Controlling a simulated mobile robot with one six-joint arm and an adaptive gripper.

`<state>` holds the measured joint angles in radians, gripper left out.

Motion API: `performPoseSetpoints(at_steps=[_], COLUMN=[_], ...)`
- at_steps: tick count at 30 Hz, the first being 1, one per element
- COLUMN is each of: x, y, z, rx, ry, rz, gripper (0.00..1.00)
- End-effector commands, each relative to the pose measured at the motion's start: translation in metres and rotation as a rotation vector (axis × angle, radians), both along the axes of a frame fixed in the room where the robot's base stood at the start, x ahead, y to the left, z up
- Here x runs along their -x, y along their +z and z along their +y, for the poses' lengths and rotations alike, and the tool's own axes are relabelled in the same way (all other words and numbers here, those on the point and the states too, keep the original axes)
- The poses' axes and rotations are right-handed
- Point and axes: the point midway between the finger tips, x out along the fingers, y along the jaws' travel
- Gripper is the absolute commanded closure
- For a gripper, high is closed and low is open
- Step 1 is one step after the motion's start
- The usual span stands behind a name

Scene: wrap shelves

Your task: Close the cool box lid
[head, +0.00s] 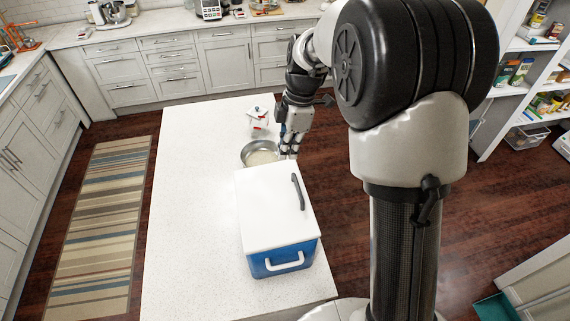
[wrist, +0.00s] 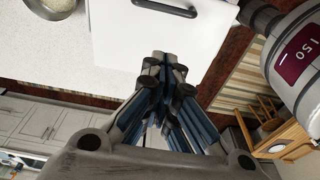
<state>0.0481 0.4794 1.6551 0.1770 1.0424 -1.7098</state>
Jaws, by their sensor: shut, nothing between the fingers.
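The cool box stands on the white counter, with a blue body (head: 272,262) and a white lid (head: 272,205). The lid lies flat over the top of the box and looks closed; its far edge is hard to judge. A dark handle (head: 298,191) runs along the lid's right side. My gripper (head: 288,152) is at the far right end of the box, close to the lid's far edge. In the wrist view my gripper (wrist: 166,60) is shut and empty, its tips over or against the edge of the white lid (wrist: 150,32); I cannot tell if they touch.
A metal bowl (head: 256,151) with pale contents sits just behind the box. A white jar with a blue and red pattern (head: 258,118) stands beyond it. The counter (head: 190,220) is bare to the left of the box. Shelves with goods (head: 540,85) stand at the right.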

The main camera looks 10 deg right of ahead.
Motion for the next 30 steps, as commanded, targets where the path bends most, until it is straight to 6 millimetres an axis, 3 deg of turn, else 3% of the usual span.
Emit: performPoseSetpoints(at_steps=[2, 7, 21, 30], x=[-0.001, -0.001, 0.001, 0.000], y=[0.007, -0.005, -0.097, -0.123], z=[0.003, 0.005, 0.017, -0.006], rx=[0.014, 0.020, 0.018, 0.018], ry=[0.005, 0.006, 0.005, 0.006], rz=[-0.009, -0.011, -0.008, -0.012], gripper=[1.00, 1.00, 1.00, 1.00])
